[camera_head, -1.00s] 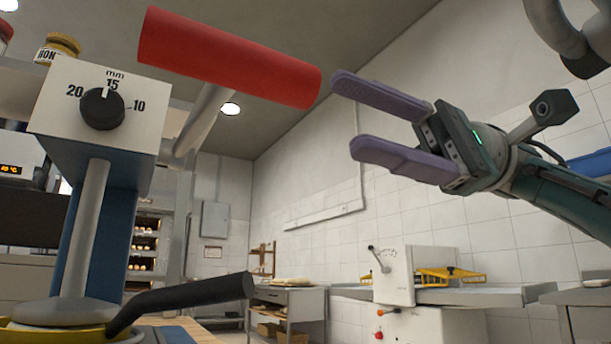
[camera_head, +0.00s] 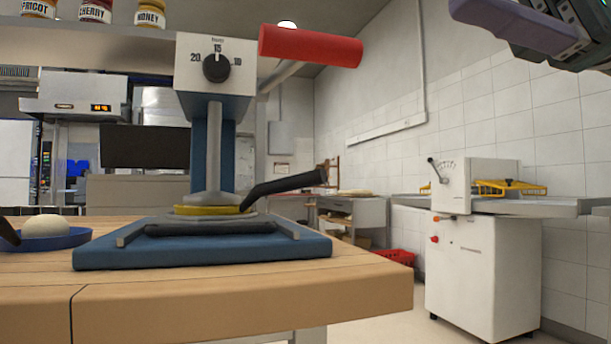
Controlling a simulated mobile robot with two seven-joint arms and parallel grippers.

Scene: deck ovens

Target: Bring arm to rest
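My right gripper (camera_head: 523,25) shows only in part at the top right corner; one purple finger and part of the dark body are in view. The rest of it is cut off by the frame's edge, so its opening cannot be judged. Nothing is seen held by the visible finger. It is apart from the red handle (camera_head: 310,47) of the blue press (camera_head: 225,150), well to the right of it. My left gripper is out of view.
The press stands on a blue base (camera_head: 205,252) on a wooden table (camera_head: 350,293). Its black lever (camera_head: 285,187) points right. A blue plate (camera_head: 75,240) with a dough ball (camera_head: 46,225) is at left. A white machine (camera_head: 483,270) stands at right. Jars (camera_head: 95,10) sit on a shelf above.

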